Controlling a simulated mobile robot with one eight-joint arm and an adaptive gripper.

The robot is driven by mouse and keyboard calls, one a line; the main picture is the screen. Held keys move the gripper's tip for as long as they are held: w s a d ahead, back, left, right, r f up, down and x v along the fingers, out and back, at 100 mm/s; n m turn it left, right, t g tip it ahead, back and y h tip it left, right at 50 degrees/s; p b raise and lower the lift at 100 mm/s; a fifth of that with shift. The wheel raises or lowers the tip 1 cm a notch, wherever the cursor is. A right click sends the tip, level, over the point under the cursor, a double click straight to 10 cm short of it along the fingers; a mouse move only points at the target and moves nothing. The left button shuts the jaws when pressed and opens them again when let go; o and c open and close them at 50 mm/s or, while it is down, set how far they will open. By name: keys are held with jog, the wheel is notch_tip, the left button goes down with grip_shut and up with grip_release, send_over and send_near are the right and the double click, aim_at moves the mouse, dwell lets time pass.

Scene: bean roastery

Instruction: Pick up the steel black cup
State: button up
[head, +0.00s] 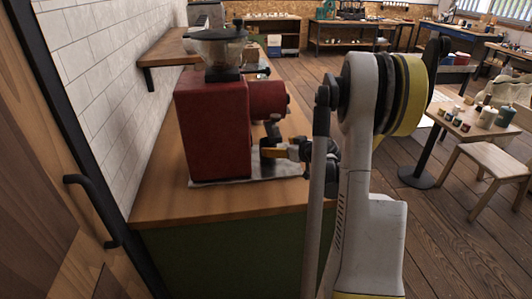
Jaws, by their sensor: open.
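A small dark object, perhaps the steel black cup (268,164), stands on the counter beside the red grinder, low in front of its spout; it is mostly covered and too small to identify surely. My gripper (279,152) reaches in from the right at the front of the grinder, close to this dark object. Its jaws are open. An orange-brown piece shows at the fingers, and I cannot tell whether it touches the dark object. My arm hides the area to the right.
The red grinder (212,130) with a clear hopper stands on a pale mat (222,184) on the wooden counter (160,205). A white tiled wall and a shelf (165,50) border the left. A small table (460,128) with cups and a stool (490,160) stand at right.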

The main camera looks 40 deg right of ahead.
aim_at(263, 143)
jog(key=b+x, duration=0.2)
jog(key=x, duration=0.5)
jog(key=shift+w+d+f+b, duration=0.1)
jog(key=shift+w+f+b, duration=0.15)
jog(key=shift+b, duration=0.1)
jog(key=shift+r, duration=0.2)
jog(key=c, duration=1.4)
